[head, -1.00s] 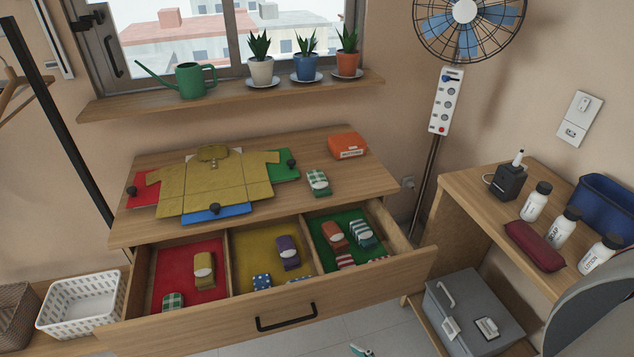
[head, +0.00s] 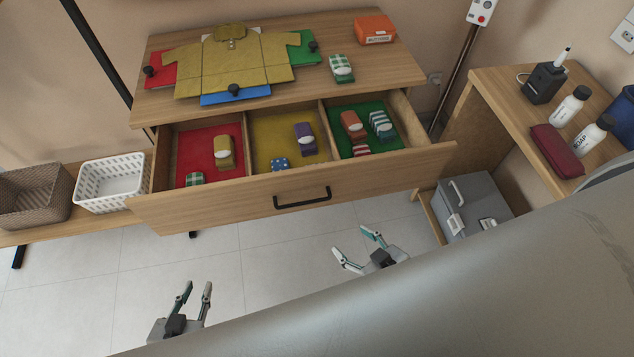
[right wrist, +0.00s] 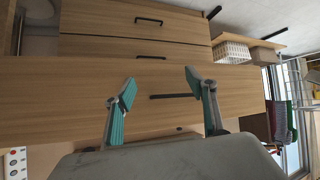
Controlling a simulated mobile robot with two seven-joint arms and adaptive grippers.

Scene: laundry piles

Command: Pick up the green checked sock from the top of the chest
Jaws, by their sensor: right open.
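The green checked sock (head: 341,70), folded with a white patch, lies on the right part of the chest top (head: 290,97). My right gripper (head: 350,240) is open and empty, low in front of the drawer front. Its spread teal fingers also show in the right wrist view (right wrist: 160,78), facing the chest's wooden fronts. My left gripper (head: 198,285) is open and empty over the floor, further left. Both are well apart from the sock. Another green checked sock (head: 194,179) is partly visible in the drawer's red compartment.
The open drawer (head: 270,202) juts out, with socks in red, yellow and green compartments. A yellow shirt (head: 235,62) on coloured boards and an orange box (head: 374,28) share the top. Baskets (head: 115,185) stand left; a side table (head: 488,88) stands right.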

